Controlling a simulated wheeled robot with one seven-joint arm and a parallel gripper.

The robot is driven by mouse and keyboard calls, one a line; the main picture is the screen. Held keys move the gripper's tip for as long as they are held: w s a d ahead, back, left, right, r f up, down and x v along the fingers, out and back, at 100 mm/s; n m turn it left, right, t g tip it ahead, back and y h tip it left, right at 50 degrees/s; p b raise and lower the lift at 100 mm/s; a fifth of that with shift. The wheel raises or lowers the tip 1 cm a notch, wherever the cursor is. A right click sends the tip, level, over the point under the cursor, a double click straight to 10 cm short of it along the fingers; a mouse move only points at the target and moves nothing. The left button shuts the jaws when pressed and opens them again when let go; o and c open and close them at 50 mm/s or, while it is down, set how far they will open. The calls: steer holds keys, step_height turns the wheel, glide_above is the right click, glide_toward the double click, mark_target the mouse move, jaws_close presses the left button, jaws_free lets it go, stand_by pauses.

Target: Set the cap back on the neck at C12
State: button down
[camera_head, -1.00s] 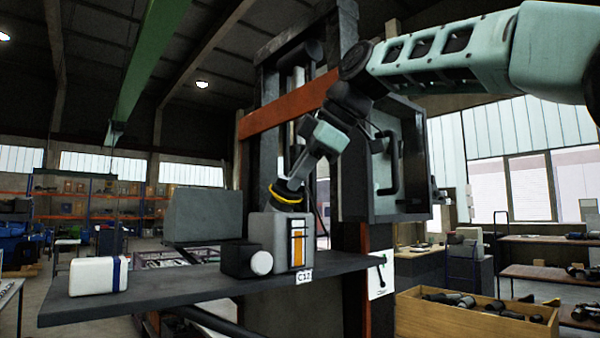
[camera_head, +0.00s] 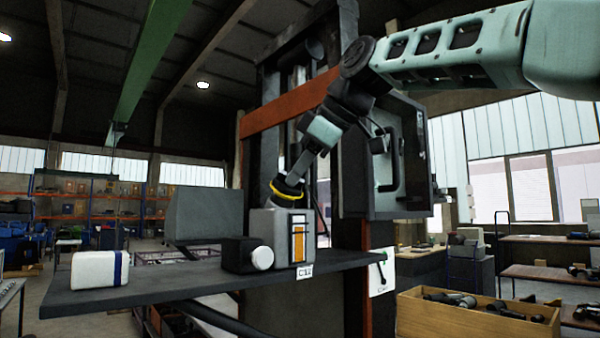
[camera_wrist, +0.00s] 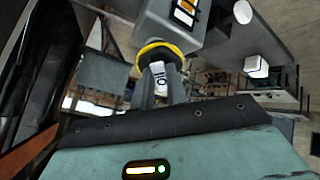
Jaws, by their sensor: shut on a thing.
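A grey oil can (camera_head: 268,235) with an orange strip stands on the dark shelf, behind the C12 label (camera_head: 304,271). A dark cap with a yellow ring (camera_head: 286,192) is at the can's top and looks tilted. My gripper (camera_head: 290,181) reaches down from above and is shut on the cap. In the wrist view, the yellow-ringed cap (camera_wrist: 160,52) lies against the can's top (camera_wrist: 176,22), and a white label reading OIL (camera_wrist: 160,78) shows between the fingers. The neck is hidden beneath the cap, so I cannot tell whether the cap is seated.
A black block with a white round end (camera_head: 250,256) stands close left of the can. A white box with a blue band (camera_head: 98,269) is at the shelf's (camera_head: 180,287) left end. An open dark cabinet (camera_head: 385,160) is close right of my arm.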

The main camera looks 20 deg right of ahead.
steer(key=c, duration=1.3)
jaws_free()
steer(key=shift+f, duration=0.1)
steer(key=v, duration=1.7)
steer(key=shift+s, duration=0.15)
